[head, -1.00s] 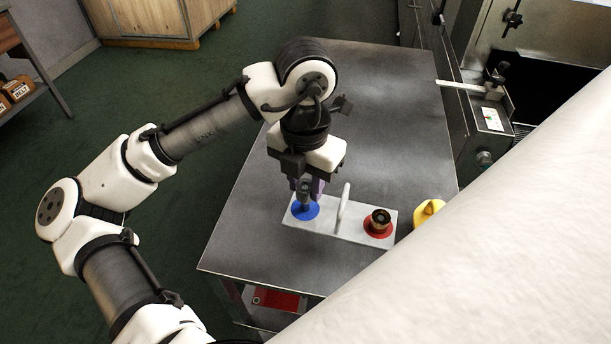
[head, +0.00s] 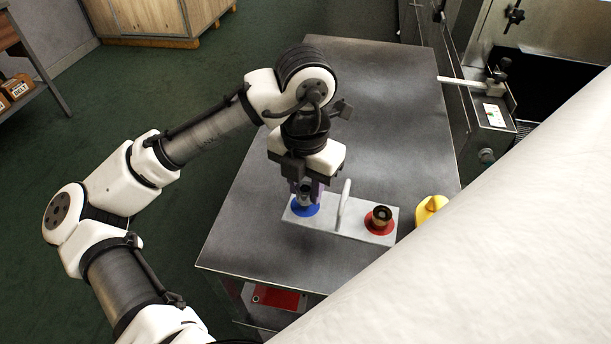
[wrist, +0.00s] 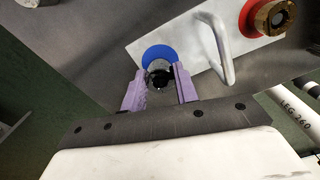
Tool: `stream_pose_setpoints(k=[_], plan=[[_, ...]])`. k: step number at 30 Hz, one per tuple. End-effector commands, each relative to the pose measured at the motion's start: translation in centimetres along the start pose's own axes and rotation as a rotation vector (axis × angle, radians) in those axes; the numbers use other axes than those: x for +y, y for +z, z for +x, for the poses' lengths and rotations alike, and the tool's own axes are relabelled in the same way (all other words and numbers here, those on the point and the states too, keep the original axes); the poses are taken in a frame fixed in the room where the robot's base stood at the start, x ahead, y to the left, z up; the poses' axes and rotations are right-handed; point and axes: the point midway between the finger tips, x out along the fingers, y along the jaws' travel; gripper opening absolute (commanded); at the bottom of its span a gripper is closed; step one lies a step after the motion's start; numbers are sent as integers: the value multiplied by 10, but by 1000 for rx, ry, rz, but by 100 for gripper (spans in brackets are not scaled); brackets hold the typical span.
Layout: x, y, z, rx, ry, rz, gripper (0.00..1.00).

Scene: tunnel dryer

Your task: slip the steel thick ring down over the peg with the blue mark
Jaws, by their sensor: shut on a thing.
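A light grey plate (head: 336,227) with an upright handle (head: 343,205) lies on the steel table. Its left end carries a round blue mark (head: 306,210), which also shows in the wrist view (wrist: 160,53). My gripper (head: 304,196) points down over this blue mark. In the wrist view its purple fingers (wrist: 160,88) are closed on a small, dark, round thing (wrist: 160,77), seemingly the steel ring. The fingers hide much of it. I cannot tell the peg from the ring there, nor whether the ring is around the peg.
At the plate's right end a brass-coloured round piece (head: 381,214) stands on a red mark (head: 378,229). A yellow object (head: 430,209) is just right of the plate. The table (head: 385,110) is clear behind. Dryer machinery (head: 490,110) borders the table's right side.

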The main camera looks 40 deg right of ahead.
Motion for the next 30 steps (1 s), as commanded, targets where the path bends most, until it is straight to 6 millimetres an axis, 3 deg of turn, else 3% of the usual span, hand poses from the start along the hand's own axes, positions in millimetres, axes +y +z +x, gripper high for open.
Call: stream_pose_setpoints(k=[22,23,28,30], plan=[[0,0,19,0,-1,1,3],[0,0,18,0,0,1,33],[0,0,18,0,0,1,55],[0,0,18,0,0,1,55]])
